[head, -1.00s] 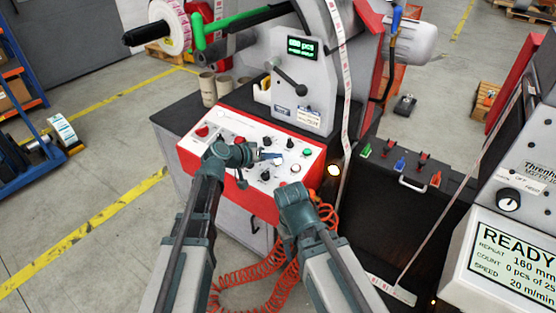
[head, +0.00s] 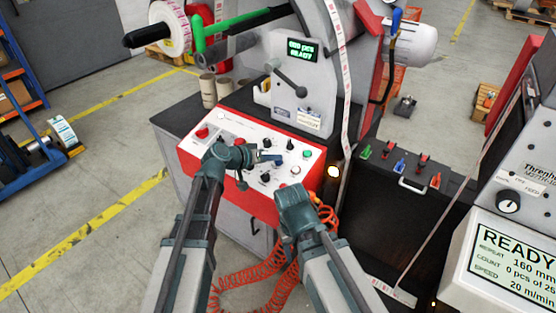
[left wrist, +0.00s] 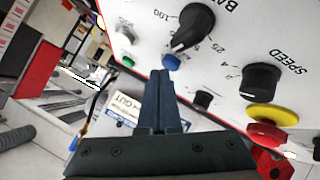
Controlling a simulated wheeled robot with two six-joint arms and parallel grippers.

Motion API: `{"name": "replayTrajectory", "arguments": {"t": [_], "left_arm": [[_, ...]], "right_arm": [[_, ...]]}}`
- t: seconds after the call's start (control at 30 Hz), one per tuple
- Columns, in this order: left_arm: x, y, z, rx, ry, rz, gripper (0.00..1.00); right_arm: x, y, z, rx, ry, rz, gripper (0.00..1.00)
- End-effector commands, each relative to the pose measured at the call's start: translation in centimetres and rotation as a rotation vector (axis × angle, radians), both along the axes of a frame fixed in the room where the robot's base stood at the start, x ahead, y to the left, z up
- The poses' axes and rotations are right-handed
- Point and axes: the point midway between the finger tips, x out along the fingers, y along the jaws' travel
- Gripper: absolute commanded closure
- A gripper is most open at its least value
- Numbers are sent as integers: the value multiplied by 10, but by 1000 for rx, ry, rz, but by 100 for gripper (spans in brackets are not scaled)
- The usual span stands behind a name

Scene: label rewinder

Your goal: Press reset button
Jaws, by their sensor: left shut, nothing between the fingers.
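The control panel (head: 222,133) has a white sloping face with a red rim, knobs and coloured buttons. My left gripper (head: 272,157) is over the middle of this face, shut and empty. In the left wrist view its closed fingertips (left wrist: 160,74) are right at a small blue button (left wrist: 171,62), partly in front of it. I cannot tell whether they touch it. No label reading reset is legible. In the head view the blue button is hidden by the gripper. My right gripper (head: 294,200) is at the panel's front right edge; its fingers do not show.
A green button (head: 307,154) and a red button (head: 202,133) are on the panel. An orange coiled hose (head: 255,281) hangs below. A black cabinet with coloured levers (head: 400,165) stands to the right.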

Motion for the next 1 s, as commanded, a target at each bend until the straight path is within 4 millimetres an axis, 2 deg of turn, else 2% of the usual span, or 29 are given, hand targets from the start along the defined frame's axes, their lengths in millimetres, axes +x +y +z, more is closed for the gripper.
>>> {"name": "replayTrajectory", "arguments": {"t": [0.13, 0.57, 1.0], "left_arm": [[-2, 1, 10, 0, 0, 0, 100], [-2, 2, 12, 0, -1, 1, 100], [-11, 8, 50, -1, 0, 1, 100]], "right_arm": [[0, 0, 10, 0, 0, 0, 50], [0, 0, 12, 0, 0, 0, 50], [0, 0, 50, 0, 0, 0, 50]]}}
